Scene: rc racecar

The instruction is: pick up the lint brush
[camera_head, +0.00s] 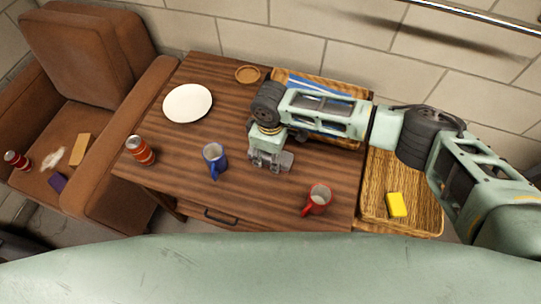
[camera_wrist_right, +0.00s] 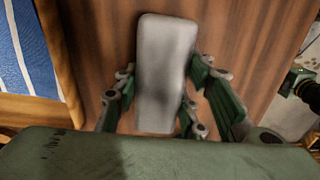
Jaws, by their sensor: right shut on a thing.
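The lint brush shows in the right wrist view as a pale grey, rounded rectangular piece (camera_wrist_right: 165,65) between the two green fingers. My right gripper (camera_wrist_right: 160,100) is shut on it. In the head view, my right gripper (camera_head: 268,165) points down over the middle of the wooden table, and a grey part of the brush (camera_head: 286,161) shows at its right side. The rest of the brush is hidden by the gripper. I cannot tell whether the brush still touches the table. My left gripper is not in view.
The wooden table (camera_head: 250,196) holds a white plate (camera_head: 187,103), a blue mug (camera_head: 215,160), a red mug (camera_head: 317,199), a can (camera_head: 140,150) and a small round dish (camera_head: 247,74). A wicker tray with a yellow block (camera_head: 396,205) lies right. A brown armchair (camera_head: 85,45) stands left.

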